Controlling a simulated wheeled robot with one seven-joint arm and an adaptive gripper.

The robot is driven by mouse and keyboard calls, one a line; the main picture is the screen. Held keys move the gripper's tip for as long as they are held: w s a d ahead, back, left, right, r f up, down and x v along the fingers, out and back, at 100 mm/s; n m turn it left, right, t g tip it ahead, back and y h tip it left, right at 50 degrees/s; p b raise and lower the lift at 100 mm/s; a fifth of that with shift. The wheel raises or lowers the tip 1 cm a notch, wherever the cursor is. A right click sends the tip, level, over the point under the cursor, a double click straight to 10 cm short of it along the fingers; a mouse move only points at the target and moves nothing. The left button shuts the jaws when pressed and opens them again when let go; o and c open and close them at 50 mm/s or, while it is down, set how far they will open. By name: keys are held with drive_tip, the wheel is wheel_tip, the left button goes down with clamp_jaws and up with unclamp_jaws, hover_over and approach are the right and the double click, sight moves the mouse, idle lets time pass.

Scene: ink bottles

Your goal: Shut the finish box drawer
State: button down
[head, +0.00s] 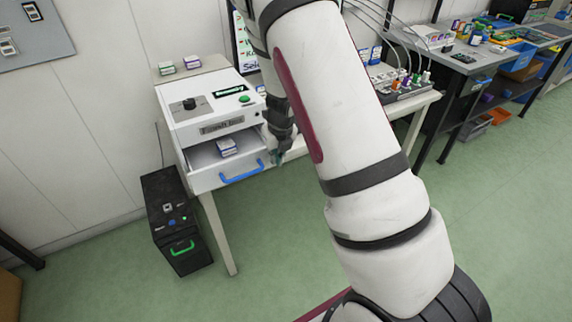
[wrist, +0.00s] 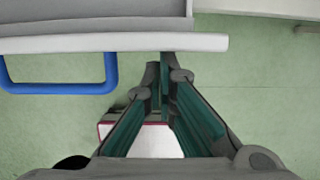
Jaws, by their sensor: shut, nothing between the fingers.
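The finish box (head: 207,107) is a white cabinet with a black knob and a green button on top, standing on a table at the left of the head view. Its drawer (head: 204,180) is open and sticks out at the front, with a small box (head: 227,147) inside. The drawer has a blue handle (head: 242,172), which also shows at the left of the wrist view (wrist: 60,88). My gripper (head: 278,158) is shut and empty, to the right of the handle near the drawer's right front corner. In the wrist view the fingertips (wrist: 160,68) lie just below the drawer front's edge (wrist: 150,43).
A black bin (head: 176,220) with a green handle stands on the floor left of the table leg. Small boxes (head: 178,66) lie behind the finish box. A bottle rack (head: 405,88) sits on the table to the right, behind my arm. The green floor in front is clear.

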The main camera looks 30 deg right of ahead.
drive_tip(key=w+b, duration=0.2)
drive_tip(key=w, duration=0.7)
drive_tip(key=shift+w+f, duration=0.15)
drive_tip(key=shift+w, duration=0.2)
drive_tip(key=shift+w+r+b, duration=0.2)
drive_tip(key=shift+w+b, duration=0.2)
drive_tip(key=shift+w, duration=0.1)
